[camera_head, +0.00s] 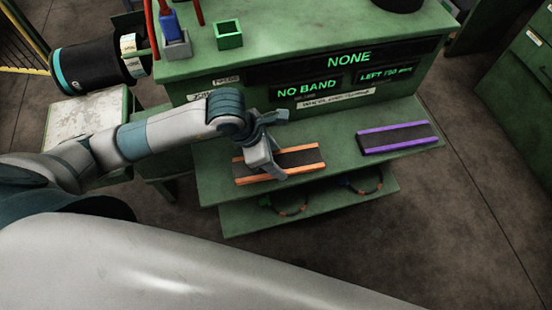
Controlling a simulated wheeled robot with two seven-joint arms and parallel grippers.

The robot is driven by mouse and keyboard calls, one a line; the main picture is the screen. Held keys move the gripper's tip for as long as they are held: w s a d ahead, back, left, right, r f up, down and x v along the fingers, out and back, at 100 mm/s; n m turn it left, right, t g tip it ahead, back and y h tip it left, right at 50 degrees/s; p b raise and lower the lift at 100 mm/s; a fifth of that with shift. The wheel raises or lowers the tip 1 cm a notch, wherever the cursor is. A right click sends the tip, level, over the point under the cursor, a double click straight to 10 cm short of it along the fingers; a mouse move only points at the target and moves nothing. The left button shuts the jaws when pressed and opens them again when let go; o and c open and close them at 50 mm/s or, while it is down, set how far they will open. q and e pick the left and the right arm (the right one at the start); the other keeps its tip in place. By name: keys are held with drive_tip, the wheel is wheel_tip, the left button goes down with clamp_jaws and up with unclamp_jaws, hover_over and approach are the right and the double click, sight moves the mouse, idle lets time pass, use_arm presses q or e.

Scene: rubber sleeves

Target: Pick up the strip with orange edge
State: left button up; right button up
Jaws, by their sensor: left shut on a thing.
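The strip with orange edge (303,158) is a dark flat strip with orange long edges. It lies on the green shelf at the front of the machine. My left gripper (268,172) is over its left half and shut on it. The gripper hides part of the strip's middle. I cannot tell whether the strip is lifted off the shelf. My right gripper is not in view.
A dark strip with purple edges (398,138) lies to the right on the same green shelf (340,165). A lower shelf holds cable loops (292,208). The green machine's display (349,59) reads NONE and NO BAND. A small green box (229,36) stands on top.

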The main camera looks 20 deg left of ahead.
use_arm(q)
wheel_tip(320, 180, up, 3)
drive_tip(key=shift+r+p, duration=0.2)
drive_tip(key=shift+p, duration=0.55)
drive_tip(key=s+d+r+p, duration=0.6)
drive_tip(key=s, duration=0.4)
drive_tip(key=shift+r, duration=0.15)
